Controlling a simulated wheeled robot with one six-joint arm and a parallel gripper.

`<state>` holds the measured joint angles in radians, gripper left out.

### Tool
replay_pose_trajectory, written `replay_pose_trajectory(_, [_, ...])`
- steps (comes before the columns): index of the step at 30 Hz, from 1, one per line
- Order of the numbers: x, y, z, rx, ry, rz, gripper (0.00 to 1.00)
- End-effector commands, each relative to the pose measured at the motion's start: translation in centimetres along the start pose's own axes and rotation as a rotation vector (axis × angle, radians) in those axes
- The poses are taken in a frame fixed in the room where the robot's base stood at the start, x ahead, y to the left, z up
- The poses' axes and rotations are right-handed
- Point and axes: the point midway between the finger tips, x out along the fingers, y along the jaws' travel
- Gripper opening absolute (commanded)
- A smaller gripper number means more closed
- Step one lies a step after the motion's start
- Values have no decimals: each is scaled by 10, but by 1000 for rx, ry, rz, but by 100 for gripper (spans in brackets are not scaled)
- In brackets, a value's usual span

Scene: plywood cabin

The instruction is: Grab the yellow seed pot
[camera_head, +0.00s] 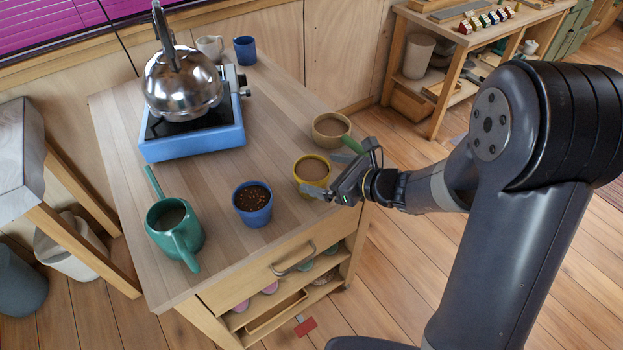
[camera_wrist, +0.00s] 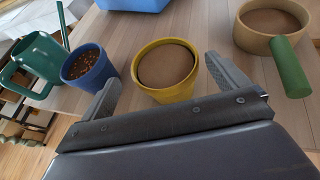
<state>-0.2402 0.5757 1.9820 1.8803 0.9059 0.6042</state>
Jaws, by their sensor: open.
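The yellow seed pot (camera_head: 312,172) stands upright near the right edge of the wooden cart top, filled with smooth brown soil. In the wrist view the yellow pot (camera_wrist: 165,74) is ahead of my gripper, between the lines of its two fingers. My gripper (camera_head: 326,175) is open and empty in the head view, with its fingers close beside the pot. In the wrist view my gripper (camera_wrist: 165,82) has one finger left and one right of the pot's near side. I cannot tell whether either finger touches it.
A blue pot with seeds (camera_head: 252,203) and a green watering can (camera_head: 174,228) stand to the left. A tan pan with a green handle (camera_head: 331,129) stands just behind the yellow pot. A kettle (camera_head: 183,80) sits on a blue stove (camera_head: 193,143). The cart's middle is clear.

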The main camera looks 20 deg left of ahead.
Motion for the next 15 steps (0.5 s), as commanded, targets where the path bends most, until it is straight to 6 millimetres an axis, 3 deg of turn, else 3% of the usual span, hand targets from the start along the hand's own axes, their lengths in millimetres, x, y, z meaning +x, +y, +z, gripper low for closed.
replay_pose_trajectory(9, [36,-4,-3,1,1,4,100])
replay_pose_trajectory(15, [48,-4,-4,0,1,1,100])
